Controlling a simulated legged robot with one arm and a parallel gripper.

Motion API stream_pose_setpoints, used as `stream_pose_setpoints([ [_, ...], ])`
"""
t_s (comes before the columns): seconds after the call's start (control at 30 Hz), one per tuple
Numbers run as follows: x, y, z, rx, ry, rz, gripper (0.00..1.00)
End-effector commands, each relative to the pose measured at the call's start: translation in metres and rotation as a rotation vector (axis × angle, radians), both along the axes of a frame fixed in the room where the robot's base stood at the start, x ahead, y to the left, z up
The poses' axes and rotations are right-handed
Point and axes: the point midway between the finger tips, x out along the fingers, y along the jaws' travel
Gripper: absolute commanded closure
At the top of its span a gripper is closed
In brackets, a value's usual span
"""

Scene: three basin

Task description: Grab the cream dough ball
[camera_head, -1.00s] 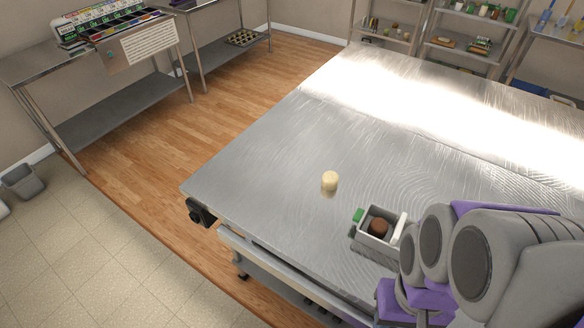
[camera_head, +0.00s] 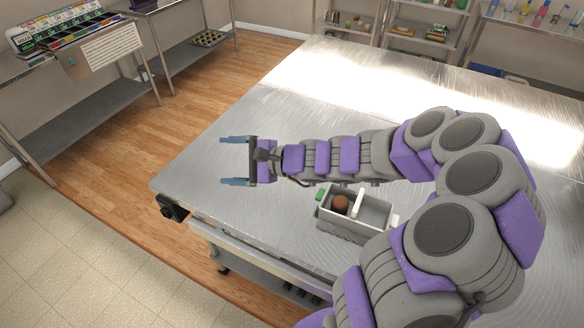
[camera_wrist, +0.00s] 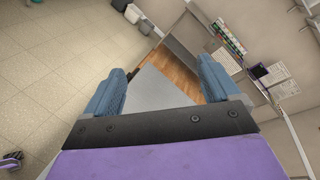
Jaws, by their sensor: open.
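The cream dough ball is not visible now; my arm lies across the part of the steel table (camera_head: 215,120) where it stood earlier, and it does not show in the wrist view. My gripper (camera_head: 228,160) is open and empty above the table's left part, with its two blue fingers pointing left.
A grey divided basin (camera_head: 345,229) with a brown ball (camera_head: 340,204) in it stands on the table just below my forearm. A black fixture (camera_head: 172,207) sits at the table's left corner. The table's far left part is clear.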

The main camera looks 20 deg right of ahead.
Motion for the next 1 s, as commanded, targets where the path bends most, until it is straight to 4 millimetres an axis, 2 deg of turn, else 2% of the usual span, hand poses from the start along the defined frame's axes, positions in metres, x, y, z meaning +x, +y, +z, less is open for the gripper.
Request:
stream_pose_setpoints([
  [0.03,0.017,-0.030,-0.014,0.074,0.052,-0.111,0.11],
  [0.1,0.036,-0.074,-0.036,0.167,0.127,-0.268,0.11],
  [0.17,0.046,-0.111,-0.059,0.248,0.197,-0.396,0.11],
  [0.2,0.049,-0.136,-0.077,0.297,0.247,-0.479,0.11],
  [0.3,0.048,-0.187,-0.120,0.414,0.361,-0.656,0.11],
  [0.4,0.038,-0.223,-0.158,0.505,0.459,-0.788,0.11],
  [0.5,0.028,-0.243,-0.185,0.570,0.528,-0.874,0.11],
  [0.67,0.023,-0.255,-0.204,0.608,0.574,-0.927,0.11],
  [1.0,0.057,-0.249,-0.221,0.608,0.576,-0.927,0.11],
])
